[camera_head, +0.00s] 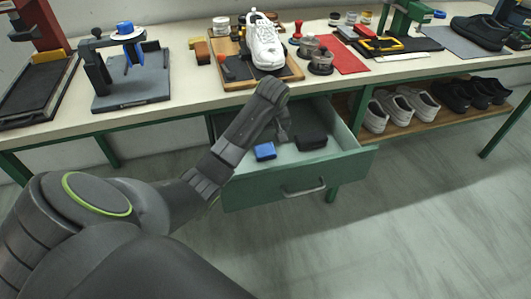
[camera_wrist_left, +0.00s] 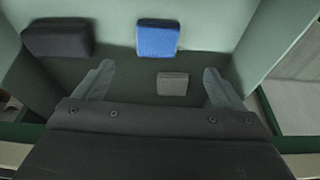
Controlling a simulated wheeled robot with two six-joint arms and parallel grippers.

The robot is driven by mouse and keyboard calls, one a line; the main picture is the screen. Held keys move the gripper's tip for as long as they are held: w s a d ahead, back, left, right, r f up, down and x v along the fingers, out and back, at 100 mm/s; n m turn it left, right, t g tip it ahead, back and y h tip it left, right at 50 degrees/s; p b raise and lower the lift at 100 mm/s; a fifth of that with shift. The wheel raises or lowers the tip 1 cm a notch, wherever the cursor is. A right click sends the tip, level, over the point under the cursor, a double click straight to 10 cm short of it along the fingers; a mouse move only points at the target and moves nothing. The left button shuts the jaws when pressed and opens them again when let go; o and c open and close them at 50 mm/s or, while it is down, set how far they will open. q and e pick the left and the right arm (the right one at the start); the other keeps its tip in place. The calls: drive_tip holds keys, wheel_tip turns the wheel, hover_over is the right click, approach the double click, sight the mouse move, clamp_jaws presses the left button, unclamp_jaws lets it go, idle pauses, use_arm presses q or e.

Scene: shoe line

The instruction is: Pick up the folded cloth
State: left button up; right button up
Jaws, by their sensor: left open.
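A blue, flat, soft-edged block, apparently the folded cloth (camera_head: 265,151), lies in the open drawer (camera_head: 340,165). In the left wrist view the cloth (camera_wrist_left: 157,38) lies beyond my fingertips, near the drawer wall. My left gripper (camera_head: 283,126) reaches down into the drawer. In the left wrist view the gripper (camera_wrist_left: 158,68) is open and its fingers are apart. A small grey block (camera_wrist_left: 172,84) shows between the fingers and looks untouched. My right gripper is not in view.
A black block (camera_head: 311,141) lies in the drawer beside the blue cloth; it is at upper left in the left wrist view (camera_wrist_left: 57,38). The workbench (camera_head: 190,95) above carries a white shoe (camera_head: 266,42), tools and jars. More shoes stand on the shelf (camera_head: 425,117) at right.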

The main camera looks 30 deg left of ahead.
use_arm(q)
hover_over(265, 149)
drive_tip(key=s+d, duration=0.2)
wheel_tip(265, 149, down, 5)
drive_tip(key=shift+a+r+b, duration=0.1)
drive_tip(key=shift+a+b, duration=0.05)
drive_tip(key=shift+b, duration=0.15)
drive_tip(key=shift+w+a+f, duration=0.1)
drive_tip(key=shift+f, duration=0.3)
drive_tip(key=x, duration=0.2)
drive_tip(key=b+x, duration=0.1)
drive_tip(key=x, duration=0.1)
drive_tip(key=shift+w, duration=0.25)
drive_tip(key=shift+w+a+f, duration=0.1)
drive_tip(key=shift+a+f, duration=0.1)
drive_tip(key=shift+f, duration=0.25)
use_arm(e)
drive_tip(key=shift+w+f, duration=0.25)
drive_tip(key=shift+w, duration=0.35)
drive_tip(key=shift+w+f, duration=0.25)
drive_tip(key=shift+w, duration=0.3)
use_arm(q)
drive_tip(key=shift+c, duration=0.3)
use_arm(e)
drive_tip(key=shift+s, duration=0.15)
use_arm(q)
drive_tip(key=c, duration=1)
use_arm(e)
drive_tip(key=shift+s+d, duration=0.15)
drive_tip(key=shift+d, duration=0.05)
